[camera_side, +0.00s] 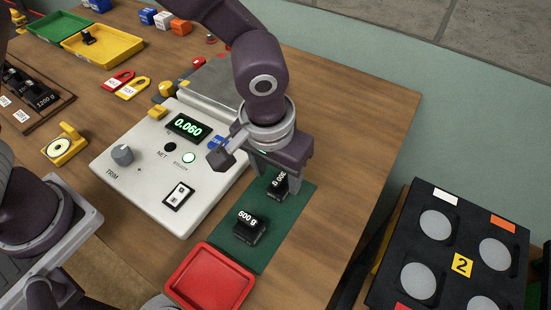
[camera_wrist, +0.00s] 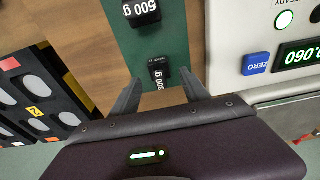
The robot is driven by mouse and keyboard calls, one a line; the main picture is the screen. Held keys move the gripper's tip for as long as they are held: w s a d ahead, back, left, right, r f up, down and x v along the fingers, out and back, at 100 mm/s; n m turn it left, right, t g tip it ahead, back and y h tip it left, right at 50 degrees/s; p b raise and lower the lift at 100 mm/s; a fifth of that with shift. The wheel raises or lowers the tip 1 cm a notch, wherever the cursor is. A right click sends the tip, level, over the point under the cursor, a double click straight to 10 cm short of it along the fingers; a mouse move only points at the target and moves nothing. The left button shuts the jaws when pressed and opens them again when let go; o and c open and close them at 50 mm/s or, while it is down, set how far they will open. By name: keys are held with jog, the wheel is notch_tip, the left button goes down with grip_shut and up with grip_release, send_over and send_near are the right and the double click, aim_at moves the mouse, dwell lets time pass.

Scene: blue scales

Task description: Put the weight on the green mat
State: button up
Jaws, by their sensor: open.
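A green mat (camera_side: 246,262) lies on the wooden table beside the scale. Two black weights stand on it. The weight labelled 500 g (camera_side: 250,228) is nearer the red tray and clear of my gripper; it also shows at the top of the wrist view (camera_wrist: 142,12). The second weight (camera_side: 279,184) is at the far part of the mat, its label only partly readable. My gripper (camera_side: 276,187) is open above the mat, with its fingers on either side of this second weight. In the wrist view, the second weight (camera_wrist: 159,66) appears between the open fingertips (camera_wrist: 160,76).
The white scale (camera_side: 140,178) reads 0.060 on its display (camera_side: 188,126) and stands left of the mat. A red tray (camera_side: 209,280) is at the mat's near end. A black rack (camera_side: 462,242) marked 2 stands at right. Bare table lies right of the mat.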

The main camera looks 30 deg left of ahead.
aim_at(273, 185)
notch_tip(273, 185, up, 9)
jog(key=s, duration=0.1)
jog(key=shift+s, duration=0.15)
jog(key=s+a+r+t, duration=0.1)
jog(key=s+a+r, duration=0.2)
jog(key=a+r, duration=0.35)
jog(key=s+a+r+t, duration=0.15)
jog(key=a+r, duration=0.25)
jog(key=a, duration=0.6)
jog(key=s+a+f+t, duration=0.1)
jog(key=s+a, duration=0.5)
jog(key=s, duration=0.3)
jog(key=shift+a, duration=0.3)
